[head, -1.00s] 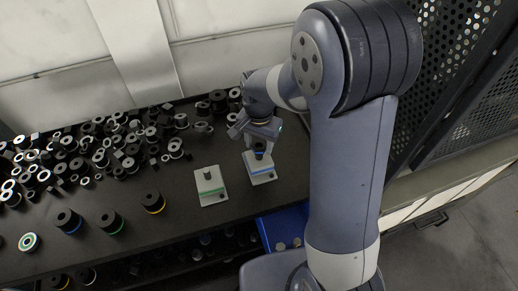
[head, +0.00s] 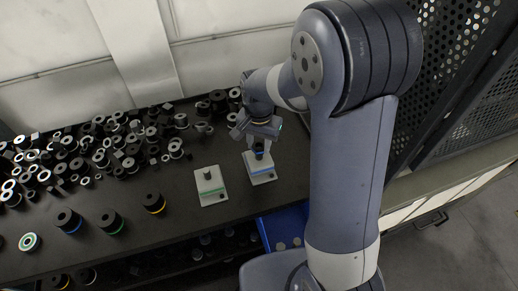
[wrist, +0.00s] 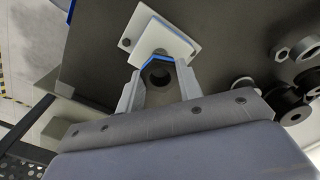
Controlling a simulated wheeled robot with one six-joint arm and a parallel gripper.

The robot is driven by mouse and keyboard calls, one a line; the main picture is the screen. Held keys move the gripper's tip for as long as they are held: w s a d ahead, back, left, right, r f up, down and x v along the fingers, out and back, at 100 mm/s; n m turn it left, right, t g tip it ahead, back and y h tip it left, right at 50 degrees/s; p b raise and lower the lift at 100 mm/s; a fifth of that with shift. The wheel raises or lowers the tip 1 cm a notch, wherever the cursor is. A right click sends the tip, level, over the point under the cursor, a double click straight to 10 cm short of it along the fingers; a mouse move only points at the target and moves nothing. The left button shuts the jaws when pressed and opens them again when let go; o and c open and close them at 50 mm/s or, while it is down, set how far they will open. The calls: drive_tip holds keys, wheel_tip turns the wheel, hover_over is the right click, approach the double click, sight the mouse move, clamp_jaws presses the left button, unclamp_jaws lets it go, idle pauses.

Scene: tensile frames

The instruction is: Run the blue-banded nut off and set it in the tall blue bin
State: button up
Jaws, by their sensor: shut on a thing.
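My gripper (head: 259,147) points down over the pale plate with the blue stripe (head: 262,179), at the right of the dark table. In the wrist view its two fingers (wrist: 158,84) are shut on the dark blue-banded nut (wrist: 157,76), one finger on each side. The pale plate (wrist: 173,41) shows just beyond the nut. The nut sits at the post on this plate; the thread is hidden, so I cannot tell how far on it is. The blue bin (head: 284,228) stands below the table's front edge, partly hidden by my arm.
A pale plate with a green stripe (head: 210,186) stands just left, with a dark piece on it. Dark cylinders with yellow (head: 154,203), green (head: 111,221) and blue (head: 69,220) bands stand near the front edge. Many loose rings and nuts (head: 105,145) crowd the back left.

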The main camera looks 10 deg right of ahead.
sight(286, 157)
drive_tip(key=n, duration=1.1)
drive_tip(key=shift+r+n, duration=0.1)
drive_tip(key=shift+n, duration=0.2)
drive_tip(key=shift+r+p, duration=2.2)
drive_tip(key=shift+r, duration=0.65)
drive_tip(key=shift+f, duration=0.1)
drive_tip(key=d+f+m, duration=0.2)
drive_tip(key=d+f, duration=0.1)
drive_tip(key=w+d+f+m, duration=0.1)
drive_tip(key=d+f+m, duration=0.1)
drive_tip(key=d+f, duration=0.1)
drive_tip(key=w+d+f+m, duration=0.1)
drive_tip(key=d+f+m, duration=0.1)
drive_tip(key=d+f, duration=0.1)
drive_tip(key=shift+w+f, duration=0.25)
drive_tip(key=shift+f, duration=0.3)
